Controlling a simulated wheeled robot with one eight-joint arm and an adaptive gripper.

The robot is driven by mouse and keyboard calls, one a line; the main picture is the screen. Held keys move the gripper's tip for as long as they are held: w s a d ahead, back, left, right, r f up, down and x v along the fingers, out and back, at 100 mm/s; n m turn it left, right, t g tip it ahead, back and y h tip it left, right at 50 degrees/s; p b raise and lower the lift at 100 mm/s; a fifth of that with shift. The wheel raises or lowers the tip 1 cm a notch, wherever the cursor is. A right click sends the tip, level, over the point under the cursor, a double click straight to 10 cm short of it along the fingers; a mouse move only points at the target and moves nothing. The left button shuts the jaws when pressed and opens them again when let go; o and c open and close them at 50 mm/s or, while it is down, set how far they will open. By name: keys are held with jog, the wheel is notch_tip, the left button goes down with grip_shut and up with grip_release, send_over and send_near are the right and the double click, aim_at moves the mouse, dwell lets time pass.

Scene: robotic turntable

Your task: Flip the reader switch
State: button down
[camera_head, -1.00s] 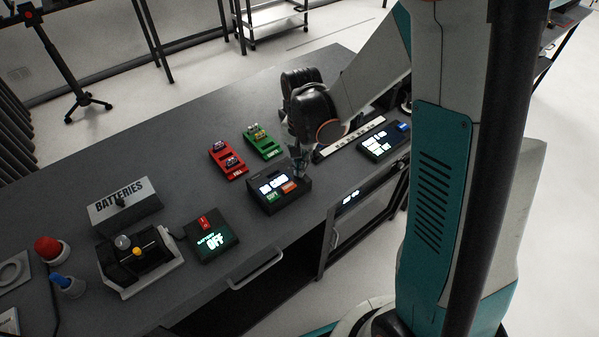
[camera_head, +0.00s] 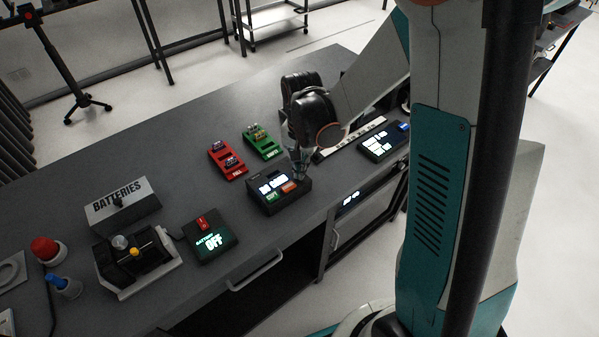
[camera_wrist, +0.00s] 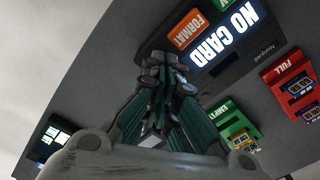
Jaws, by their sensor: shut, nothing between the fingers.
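The black card reader (camera_head: 262,204) sits on the dark table, with a lit screen reading "NO CARD" (camera_wrist: 238,25). An orange-red "FORMAT" button (camera_wrist: 187,28) and a green button (camera_head: 271,197) are on its top. My gripper (camera_head: 299,179) is shut and empty, fingers pointing down by the reader's right end. In the wrist view its closed fingertips (camera_wrist: 163,60) overlap the reader's edge near the FORMAT button; I cannot tell if they touch. A separate black device (camera_head: 381,143) with a lit screen and a blue switch (camera_head: 403,127) lies to the right.
A red "FULL" tray (camera_head: 228,163) and a green "EMPTY" tray (camera_head: 263,142) lie behind the reader. A battery box (camera_head: 211,243) with a red switch shows "OFF" at left. A pale strip (camera_head: 350,139) lies right of my gripper. Bare table (camera_head: 180,150) is behind.

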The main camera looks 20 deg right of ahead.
jog(key=shift+f, duration=0.25)
jog(key=shift+r+p, duration=2.2)
jog(key=shift+r, duration=1.35)
jog(key=s+r+n+t+b, duration=0.4)
jog(key=s+r+n+t, duration=0.3)
jog(key=s+r, duration=0.6)
jog(key=shift+s+n, duration=0.7)
jog(key=shift+s, duration=0.3)
